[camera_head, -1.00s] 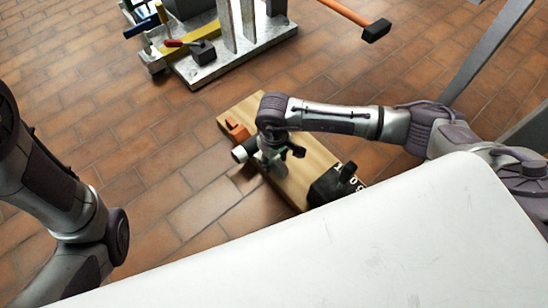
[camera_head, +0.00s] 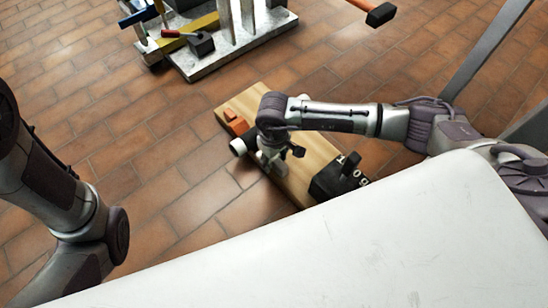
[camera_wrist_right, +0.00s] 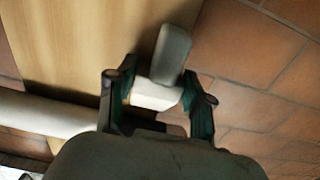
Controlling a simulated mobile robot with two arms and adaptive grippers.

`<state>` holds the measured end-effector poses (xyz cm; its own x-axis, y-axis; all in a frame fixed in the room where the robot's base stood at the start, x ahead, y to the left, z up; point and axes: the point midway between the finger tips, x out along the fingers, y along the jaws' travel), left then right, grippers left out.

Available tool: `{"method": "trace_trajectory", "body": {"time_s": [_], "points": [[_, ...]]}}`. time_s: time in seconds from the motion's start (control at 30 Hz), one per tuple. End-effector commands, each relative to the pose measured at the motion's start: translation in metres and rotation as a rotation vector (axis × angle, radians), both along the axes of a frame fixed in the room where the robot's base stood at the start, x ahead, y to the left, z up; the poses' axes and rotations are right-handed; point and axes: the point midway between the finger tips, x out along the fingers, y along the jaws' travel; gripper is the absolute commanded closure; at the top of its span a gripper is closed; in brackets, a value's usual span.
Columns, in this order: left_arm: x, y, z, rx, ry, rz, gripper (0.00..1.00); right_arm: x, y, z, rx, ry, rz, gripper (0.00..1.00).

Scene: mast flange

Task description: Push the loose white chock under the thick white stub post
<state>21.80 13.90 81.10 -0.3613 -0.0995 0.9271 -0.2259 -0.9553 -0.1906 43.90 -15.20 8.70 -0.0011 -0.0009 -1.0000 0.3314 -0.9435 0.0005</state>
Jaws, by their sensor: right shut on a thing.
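The thick white stub post (camera_head: 238,146) shows as a short round end beside the wooden board, left of my right gripper. In the right wrist view a white cylinder (camera_wrist_right: 42,114), likely that post, lies along the left side. My right gripper (camera_head: 277,153) is low over the board. In the right wrist view its fingers (camera_wrist_right: 158,90) are closed on a small white block (camera_wrist_right: 155,94), likely the chock, with a grey rounded part beyond it. The chock is hidden in the head view. My left arm is at the left edge; its gripper is out of view.
The wooden board (camera_head: 315,152) lies on brick-red floor tiles, with an orange piece (camera_head: 235,122) and a black block (camera_head: 335,178) on it. A metal base (camera_head: 240,50) with tools stands behind. An orange-handled hammer (camera_head: 380,14) is at the top. A white surface (camera_head: 390,240) fills the foreground.

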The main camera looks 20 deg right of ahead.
Motion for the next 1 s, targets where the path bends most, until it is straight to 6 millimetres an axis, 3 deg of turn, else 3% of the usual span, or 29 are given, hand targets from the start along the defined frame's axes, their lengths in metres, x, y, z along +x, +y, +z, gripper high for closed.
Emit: {"method": "trace_trajectory", "body": {"time_s": [1.0], "points": [[0.0, 0.0, -0.008, 0.0, 0.0, 0.0, 0.5, 0.013, 0.005, 0.0, 0.0, -0.001, 0.001, 0.87]]}}
